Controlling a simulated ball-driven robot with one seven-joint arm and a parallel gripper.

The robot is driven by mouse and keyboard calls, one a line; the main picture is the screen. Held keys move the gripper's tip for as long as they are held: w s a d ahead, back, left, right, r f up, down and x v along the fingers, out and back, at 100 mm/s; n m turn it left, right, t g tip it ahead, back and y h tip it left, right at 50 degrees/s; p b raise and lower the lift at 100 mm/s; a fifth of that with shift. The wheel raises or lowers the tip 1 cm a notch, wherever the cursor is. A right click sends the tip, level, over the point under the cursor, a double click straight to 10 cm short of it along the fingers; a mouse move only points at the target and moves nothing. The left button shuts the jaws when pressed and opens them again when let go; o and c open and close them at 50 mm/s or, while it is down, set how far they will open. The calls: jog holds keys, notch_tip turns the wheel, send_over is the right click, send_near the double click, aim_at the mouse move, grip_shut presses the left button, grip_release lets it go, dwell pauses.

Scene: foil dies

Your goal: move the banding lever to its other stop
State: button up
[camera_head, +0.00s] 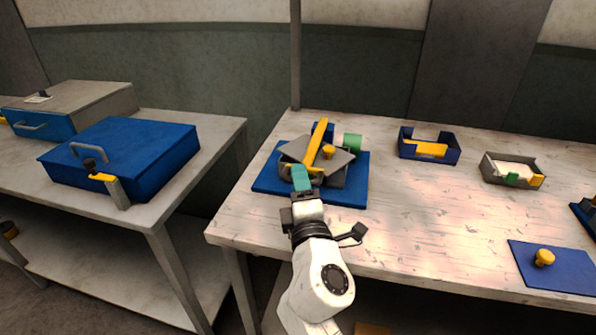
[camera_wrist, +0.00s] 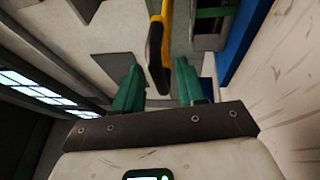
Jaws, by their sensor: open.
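A yellow lever (camera_head: 320,133), which looks like the banding lever, stands up tilted on a grey device (camera_head: 345,160). The device sits on a blue base (camera_head: 268,180) near the left end of the right-hand table. My gripper (camera_head: 301,172), with teal fingers, is at the near side of the device. In the wrist view, my gripper (camera_wrist: 159,78) is open. A yellow bar with a dark edge (camera_wrist: 158,50) reaches into the space between the fingertips, with gaps visible on both sides. I cannot tell how far beyond the fingertips it lies.
A green roll (camera_head: 351,141) sits at the device's right. A blue bin (camera_head: 456,150) and a grey bin (camera_head: 488,168) stand further right. A blue plate (camera_head: 560,270) with a yellow knob lies front right. A blue case (camera_head: 140,150) is on the left table. The middle tabletop is clear.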

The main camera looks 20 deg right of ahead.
jog(key=shift+x, duration=1.25)
jog(key=shift+c, duration=0.2)
jog(key=shift+r, duration=0.1)
grip_shut()
